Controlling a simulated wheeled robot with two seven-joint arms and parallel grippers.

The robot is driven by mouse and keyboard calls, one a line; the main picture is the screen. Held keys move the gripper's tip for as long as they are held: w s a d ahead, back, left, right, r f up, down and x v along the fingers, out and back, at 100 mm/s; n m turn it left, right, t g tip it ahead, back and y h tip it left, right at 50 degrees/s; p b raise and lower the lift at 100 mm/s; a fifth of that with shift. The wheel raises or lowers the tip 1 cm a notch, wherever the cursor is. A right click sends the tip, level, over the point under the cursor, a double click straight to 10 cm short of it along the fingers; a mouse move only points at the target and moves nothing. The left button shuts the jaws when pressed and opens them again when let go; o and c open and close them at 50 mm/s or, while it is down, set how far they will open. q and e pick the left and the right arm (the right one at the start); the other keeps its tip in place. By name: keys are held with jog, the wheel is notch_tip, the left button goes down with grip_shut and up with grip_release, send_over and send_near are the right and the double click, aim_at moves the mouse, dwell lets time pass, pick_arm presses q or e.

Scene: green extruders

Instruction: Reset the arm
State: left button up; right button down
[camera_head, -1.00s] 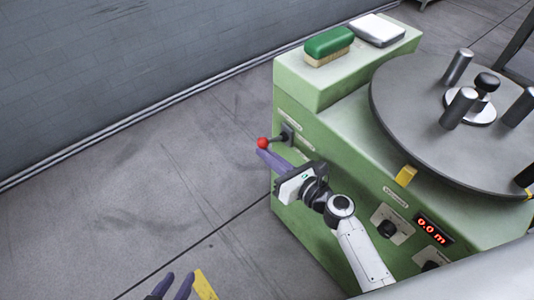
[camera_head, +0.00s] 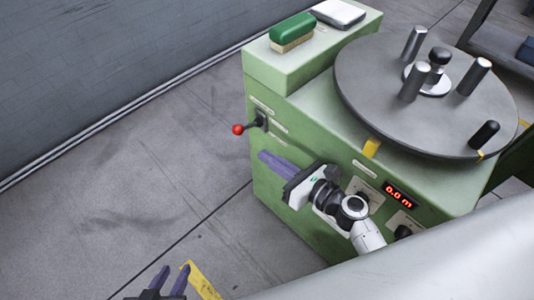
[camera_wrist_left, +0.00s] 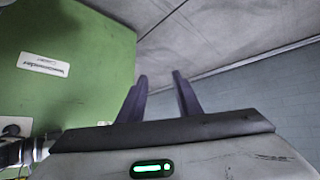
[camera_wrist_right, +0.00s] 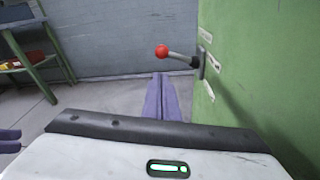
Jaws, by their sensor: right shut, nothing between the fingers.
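The green machine (camera_head: 310,200) has a lever with a red ball (camera_head: 238,129) on its left side. My right gripper (camera_head: 268,160) is below and right of the lever, apart from it. Its purple fingers are together with nothing between them. In the right wrist view the red ball (camera_wrist_right: 162,50) is beyond the closed fingertips (camera_wrist_right: 160,77), beside the green side wall. My left gripper (camera_head: 172,274) is at the bottom edge of the head view, over the floor, its fingers apart and empty. The left wrist view shows the spread fingers (camera_wrist_left: 160,80) beside a green panel.
A grey turntable (camera_head: 370,95) with several upright posts tops the machine. A green brush (camera_head: 292,28) and a white and silver box (camera_head: 338,13) are on the raised ledge. The display (camera_head: 400,194) reads 0.0 m. Floor to the left is clear, up to a grey wall (camera_head: 100,60).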

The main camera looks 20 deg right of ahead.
dwell(0.4)
